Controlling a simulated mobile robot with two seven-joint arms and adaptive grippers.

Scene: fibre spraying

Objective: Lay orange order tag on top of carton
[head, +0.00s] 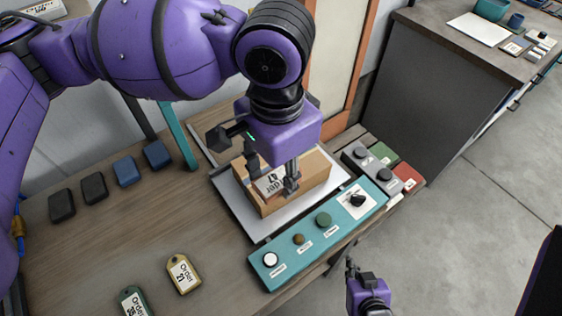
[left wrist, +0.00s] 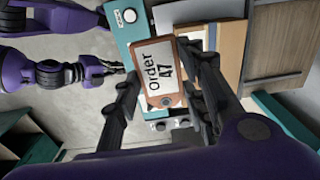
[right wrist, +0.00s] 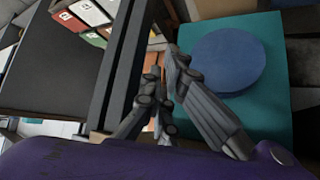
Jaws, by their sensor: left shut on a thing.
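The orange order tag, with a white label reading Order 47, (left wrist: 160,72) is between my left gripper's fingers in the left wrist view. In the head view the tag (head: 268,184) appears over the carton, partly hidden by the fingers. My left gripper (head: 272,182) is shut on it, above the carton. The brown cardboard carton (head: 312,178) stands on a white board; my gripper hides part of its top. I cannot tell whether the tag touches the carton. My right gripper (head: 351,268) is shut and empty, away from the carton, beyond the bench's front edge.
A teal control panel (head: 300,262) with knobs lies in front of the carton. A yellow tag (head: 183,273) reading Order 21 and a green tag (head: 133,302) lie on the wooden bench (head: 85,255). Several dark and blue blocks (head: 126,170) stand at the bench's back left.

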